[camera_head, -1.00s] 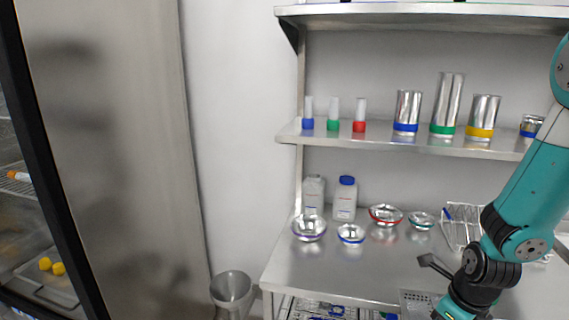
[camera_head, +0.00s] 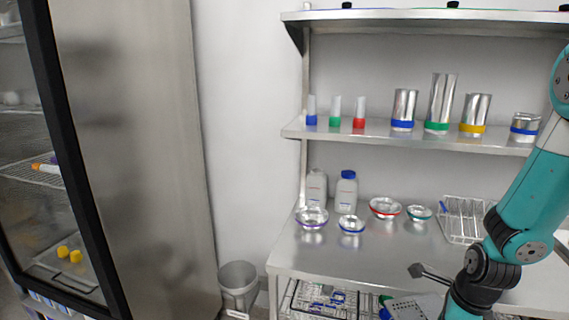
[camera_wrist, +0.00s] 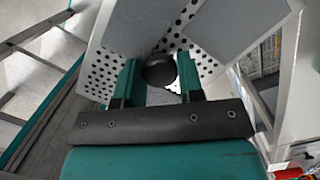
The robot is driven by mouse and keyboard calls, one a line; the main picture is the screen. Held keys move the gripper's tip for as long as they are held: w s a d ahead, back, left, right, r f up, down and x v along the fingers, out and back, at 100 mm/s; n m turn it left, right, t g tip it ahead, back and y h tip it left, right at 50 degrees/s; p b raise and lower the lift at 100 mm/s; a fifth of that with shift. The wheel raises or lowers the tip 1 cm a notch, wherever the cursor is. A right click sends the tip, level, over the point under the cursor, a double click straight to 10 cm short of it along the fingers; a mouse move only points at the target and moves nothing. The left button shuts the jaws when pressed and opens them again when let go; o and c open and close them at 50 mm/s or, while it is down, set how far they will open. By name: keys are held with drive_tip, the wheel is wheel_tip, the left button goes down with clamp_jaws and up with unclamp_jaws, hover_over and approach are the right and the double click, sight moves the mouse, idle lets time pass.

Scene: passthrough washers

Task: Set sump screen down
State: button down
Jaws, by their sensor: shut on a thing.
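The sump screen is a pale perforated metal plate with a dark round knob, and it shows large in the wrist view (camera_wrist: 205,62). My gripper (camera_wrist: 159,76) is shut on the knob, with one teal finger on each side. In the head view the screen (camera_head: 408,308) shows at the bottom edge, beside my arm and in front of the steel table. Its lower part is cut off there, and the gripper fingers are out of that frame. What lies directly under the screen cannot be told.
A steel table (camera_head: 380,258) holds bowls, two bottles and a wire rack (camera_head: 463,218). Racks with items (camera_head: 325,300) sit beneath it. A grey bin (camera_head: 238,282) stands left of the table. A glass-door cabinet (camera_head: 75,200) is at the far left. The table's front middle is clear.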

drive_tip(key=n, duration=0.2)
drive_tip(key=f+n, duration=0.1)
drive_tip(key=shift+w+a, duration=0.3)
drive_tip(key=n, duration=0.3)
drive_tip(key=w+a+f+n+g, duration=0.1)
drive_tip(key=n, duration=0.3)
drive_tip(key=a+f+n+g, duration=0.1)
drive_tip(key=n, duration=0.2)
drive_tip(key=shift+w+a+f, duration=0.1)
drive_tip(key=shift+w+f, duration=0.1)
drive_tip(key=a+f+n, duration=0.1)
drive_tip(key=n, duration=0.3)
drive_tip(key=f+n+h, duration=0.1)
drive_tip(key=n, duration=0.3)
drive_tip(key=w+a+f+n+g, duration=0.1)
drive_tip(key=n, duration=0.4)
drive_tip(key=shift+w+a+f, duration=0.1)
drive_tip(key=shift+a, duration=0.25)
drive_tip(key=shift+a, duration=0.1)
